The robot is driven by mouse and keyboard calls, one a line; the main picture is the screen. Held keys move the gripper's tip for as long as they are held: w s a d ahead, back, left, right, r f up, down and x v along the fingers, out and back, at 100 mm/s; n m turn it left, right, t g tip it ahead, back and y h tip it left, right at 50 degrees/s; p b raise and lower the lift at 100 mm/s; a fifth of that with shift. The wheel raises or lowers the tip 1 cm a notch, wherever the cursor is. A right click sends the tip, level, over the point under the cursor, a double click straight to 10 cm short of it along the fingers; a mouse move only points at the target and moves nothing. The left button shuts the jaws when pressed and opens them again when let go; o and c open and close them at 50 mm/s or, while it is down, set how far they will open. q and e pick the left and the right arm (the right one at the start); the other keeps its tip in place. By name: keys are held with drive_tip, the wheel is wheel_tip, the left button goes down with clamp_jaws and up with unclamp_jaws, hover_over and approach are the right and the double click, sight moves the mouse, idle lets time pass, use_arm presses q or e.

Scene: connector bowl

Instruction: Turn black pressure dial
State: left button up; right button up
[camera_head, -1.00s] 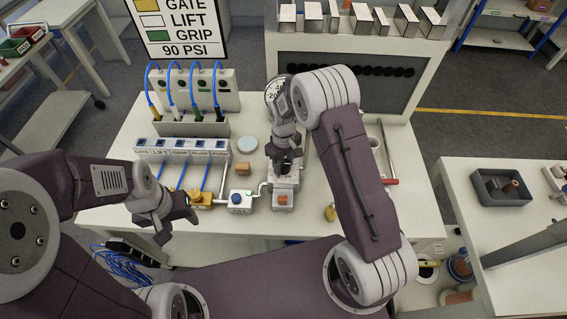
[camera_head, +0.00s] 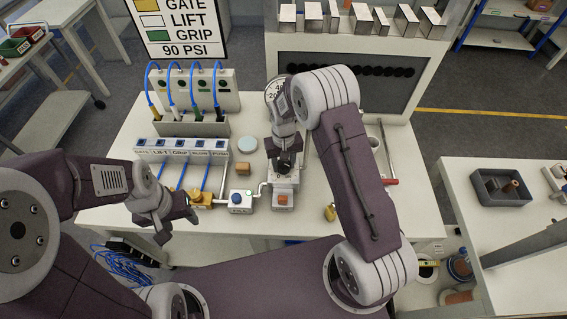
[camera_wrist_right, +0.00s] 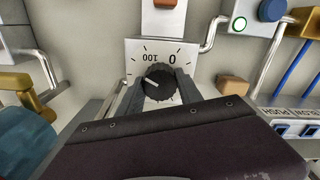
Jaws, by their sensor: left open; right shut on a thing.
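The black pressure dial (camera_wrist_right: 160,82) sits on a white plate (camera_wrist_right: 133,50) marked 0 and 100 in the right wrist view. Its white pointer line shows on its face. My right gripper (camera_wrist_right: 158,92) is shut on the dial, with one finger on each side of it. In the head view my right gripper (camera_head: 285,160) is over the dial and mostly hides it. My left gripper (camera_head: 188,208) is open and empty near the table's front edge, left of the yellow fitting.
A box with a blue button (camera_head: 240,201) and a block with an orange top (camera_head: 283,200) stand in front of the dial. A labelled manifold (camera_head: 182,149) with blue hoses is to the left. A sign (camera_head: 178,25) reads 90 PSI.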

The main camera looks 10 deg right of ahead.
sight(284, 164)
drive_tip(key=shift+w+r, duration=0.1)
idle(0.4)
drive_tip(key=o, duration=1.4)
drive_tip(key=shift+c, duration=0.2)
wheel_tip(284, 164, up, 9)
drive_tip(key=shift+r+b, duration=0.1)
drive_tip(key=shift+b, duration=0.7)
